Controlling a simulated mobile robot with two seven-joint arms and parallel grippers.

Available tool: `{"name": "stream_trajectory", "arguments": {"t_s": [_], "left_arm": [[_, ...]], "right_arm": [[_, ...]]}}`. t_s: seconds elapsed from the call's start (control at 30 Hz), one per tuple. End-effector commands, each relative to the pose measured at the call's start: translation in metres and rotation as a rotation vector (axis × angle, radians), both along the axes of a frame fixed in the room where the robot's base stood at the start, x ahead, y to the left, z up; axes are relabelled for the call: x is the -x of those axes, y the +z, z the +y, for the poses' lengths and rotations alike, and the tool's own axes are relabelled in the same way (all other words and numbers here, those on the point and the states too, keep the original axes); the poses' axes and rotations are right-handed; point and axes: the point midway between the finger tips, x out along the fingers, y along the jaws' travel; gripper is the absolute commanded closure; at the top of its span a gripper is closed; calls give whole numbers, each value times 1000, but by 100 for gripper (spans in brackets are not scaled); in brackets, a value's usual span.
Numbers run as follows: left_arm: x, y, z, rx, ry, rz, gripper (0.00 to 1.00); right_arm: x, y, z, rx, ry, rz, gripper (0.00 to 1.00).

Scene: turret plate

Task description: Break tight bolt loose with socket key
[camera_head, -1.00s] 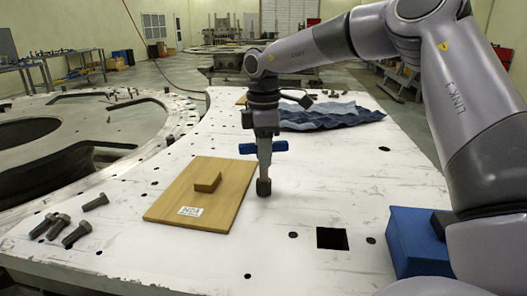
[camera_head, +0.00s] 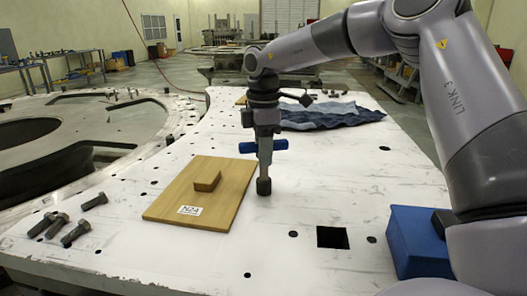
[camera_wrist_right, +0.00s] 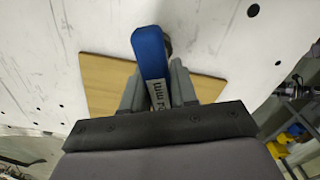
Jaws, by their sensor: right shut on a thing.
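The socket key has a blue cross handle (camera_head: 263,147) and a dark socket end (camera_head: 264,186). It stands upright on the white plate (camera_head: 300,205), just right of the wooden board. My right gripper (camera_head: 265,133) points down and is shut on the key near its handle. In the right wrist view the blue handle (camera_wrist_right: 150,52) sits between the fingers of the right gripper (camera_wrist_right: 160,85). The bolt under the socket is hidden, so I cannot tell how the socket sits on it. My left gripper is not in view.
A wooden board (camera_head: 225,200) with a small block and an "N24" label lies left of the key. Loose bolts (camera_head: 76,232) lie at the left front. A blue box (camera_head: 415,235) stands at the right, and a blue cloth (camera_head: 330,117) lies behind. A square hole (camera_head: 332,238) is in front.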

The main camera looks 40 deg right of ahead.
Motion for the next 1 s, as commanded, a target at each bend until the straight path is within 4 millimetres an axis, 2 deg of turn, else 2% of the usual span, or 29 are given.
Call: {"name": "stream_trajectory", "arguments": {"t_s": [0.63,1.0], "left_arm": [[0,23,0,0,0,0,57],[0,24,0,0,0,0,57]], "right_arm": [[-1,30,0,1,0,-3,100],[-1,32,0,1,0,-3,100]]}}
